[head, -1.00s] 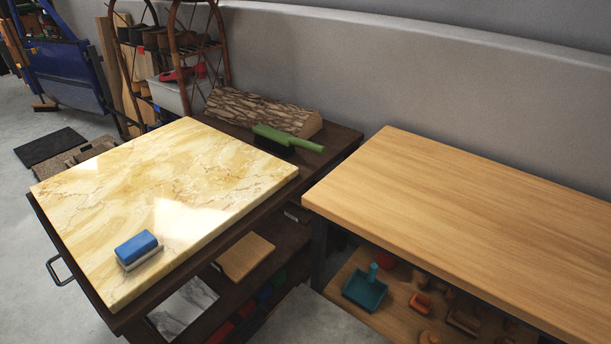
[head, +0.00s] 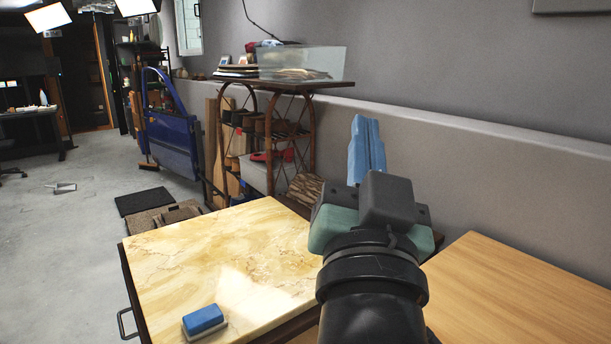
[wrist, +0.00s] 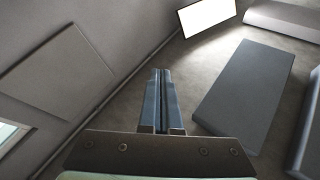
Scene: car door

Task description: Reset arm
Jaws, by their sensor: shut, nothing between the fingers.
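My gripper (head: 368,150) is raised in the head view, in front of the grey wall and above the gap between the two tables. Its two blue fingers lie together, shut and empty, pointing up. In the wrist view the fingers (wrist: 160,100) are also side by side with nothing between them. The blue car door (head: 170,130) stands upright on the floor at the back left, far from my gripper. My arm hides part of the marble slab's right side and of the wooden table.
The marble slab (head: 215,255) lies on a dark cart and carries a blue-and-white eraser-like block (head: 203,320). A wooden table (head: 510,290) is at the right. A rack (head: 280,130) with a glass tank (head: 300,62) stands against the wall.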

